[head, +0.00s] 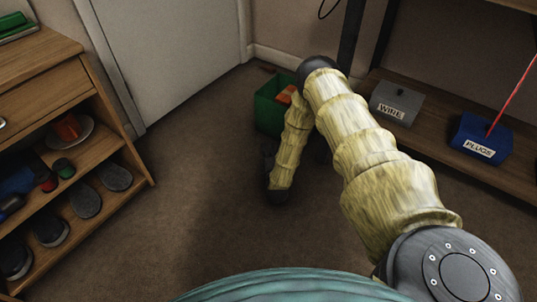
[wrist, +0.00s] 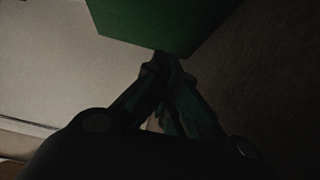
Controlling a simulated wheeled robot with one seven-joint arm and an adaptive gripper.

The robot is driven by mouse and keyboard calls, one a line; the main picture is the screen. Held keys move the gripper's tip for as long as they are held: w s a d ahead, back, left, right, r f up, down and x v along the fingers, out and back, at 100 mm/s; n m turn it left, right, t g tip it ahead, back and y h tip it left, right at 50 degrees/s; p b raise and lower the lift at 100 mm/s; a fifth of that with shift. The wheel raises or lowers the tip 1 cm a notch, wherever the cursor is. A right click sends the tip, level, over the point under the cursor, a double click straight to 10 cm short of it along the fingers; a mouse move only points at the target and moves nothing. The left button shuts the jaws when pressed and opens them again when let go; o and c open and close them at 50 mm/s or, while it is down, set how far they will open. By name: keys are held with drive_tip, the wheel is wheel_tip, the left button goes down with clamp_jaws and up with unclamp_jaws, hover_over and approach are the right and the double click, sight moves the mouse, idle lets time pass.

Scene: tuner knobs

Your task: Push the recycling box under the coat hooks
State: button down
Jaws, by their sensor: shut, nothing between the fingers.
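The green recycling box (head: 269,108) stands on the floor near the wall and the door, with something orange inside. My arm covers its right side in the head view. In the wrist view the box's green side (wrist: 160,22) fills the top middle. My gripper (wrist: 165,62) is shut and empty, its fingertips at the lower edge of the green side. I cannot tell whether they touch it. In the head view my gripper is mostly hidden behind my forearm, low near the floor. No coat hooks show in either view.
A wooden shoe rack (head: 60,130) stands at left. A pale door (head: 170,50) is behind. A bench at right bears a grey WIRE box (head: 397,103) and a blue PLUGS box (head: 482,140). The brown carpet (head: 195,180) between rack and box is clear.

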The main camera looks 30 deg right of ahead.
drive_tip(key=b, duration=0.5)
approach(268, 124)
drive_tip(key=w, duration=0.3)
drive_tip(key=shift+f, duration=0.2)
drive_tip(key=shift+w+d+r+b, duration=0.1)
drive_tip(key=shift+w+d+b, duration=0.35)
drive_tip(key=shift+d+b, duration=0.25)
drive_tip(key=shift+d, duration=0.25)
